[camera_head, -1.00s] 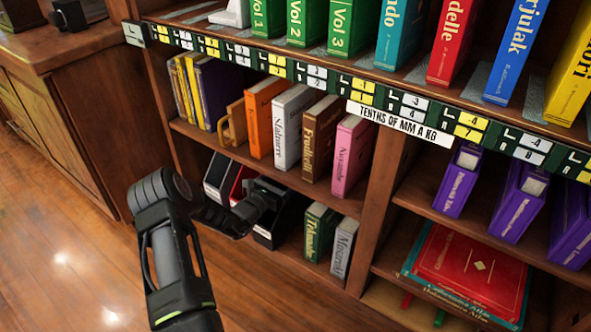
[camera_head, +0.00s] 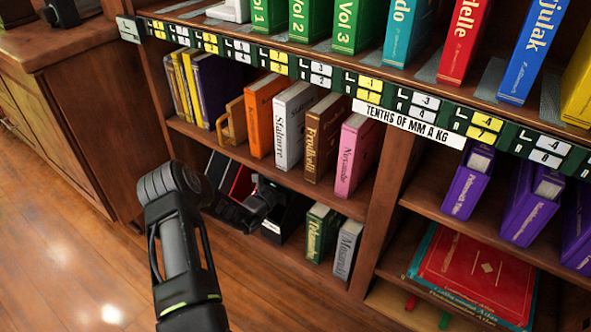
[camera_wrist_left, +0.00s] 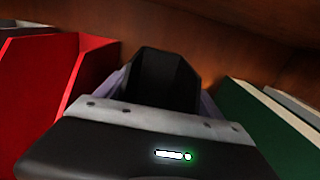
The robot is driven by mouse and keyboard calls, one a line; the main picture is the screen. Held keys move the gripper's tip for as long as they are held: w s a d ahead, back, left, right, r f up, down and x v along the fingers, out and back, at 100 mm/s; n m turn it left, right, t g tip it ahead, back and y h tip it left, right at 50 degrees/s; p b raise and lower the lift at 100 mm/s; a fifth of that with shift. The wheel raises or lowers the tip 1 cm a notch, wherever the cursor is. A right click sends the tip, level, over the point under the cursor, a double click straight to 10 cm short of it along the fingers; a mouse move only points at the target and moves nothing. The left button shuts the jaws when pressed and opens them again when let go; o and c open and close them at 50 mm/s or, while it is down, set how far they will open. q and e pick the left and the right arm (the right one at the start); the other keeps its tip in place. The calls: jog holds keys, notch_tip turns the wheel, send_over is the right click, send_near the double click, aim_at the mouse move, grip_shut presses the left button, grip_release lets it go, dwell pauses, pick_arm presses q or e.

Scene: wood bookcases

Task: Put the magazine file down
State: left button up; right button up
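A black magazine file (camera_head: 294,214) stands on the bottom shelf, between a red magazine file (camera_head: 241,183) on its left and a green book on its right. My left gripper (camera_head: 258,207) is at the front of the black file, hiding part of it. In the left wrist view the black file (camera_wrist_left: 165,80) is straight ahead, close to the gripper body, with the red file (camera_wrist_left: 40,85) at left. The fingertips are not clear there, so I cannot tell whether they grip it. My right gripper is not in view.
The green book (camera_head: 319,232) and a grey book (camera_head: 346,248) stand just right of the black file. The shelf above (camera_head: 200,131) holds several books. An upright divider (camera_head: 385,195) closes the bay at right. Open wood floor (camera_head: 80,260) lies in front.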

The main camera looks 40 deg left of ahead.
pick_arm(q)
jog(key=o, duration=0.5)
jog(key=shift+c, duration=0.2)
jog(key=shift+r, duration=0.1)
jog(key=s+p, duration=0.5)
jog(key=s, duration=0.7)
jog(key=shift+d, duration=0.15)
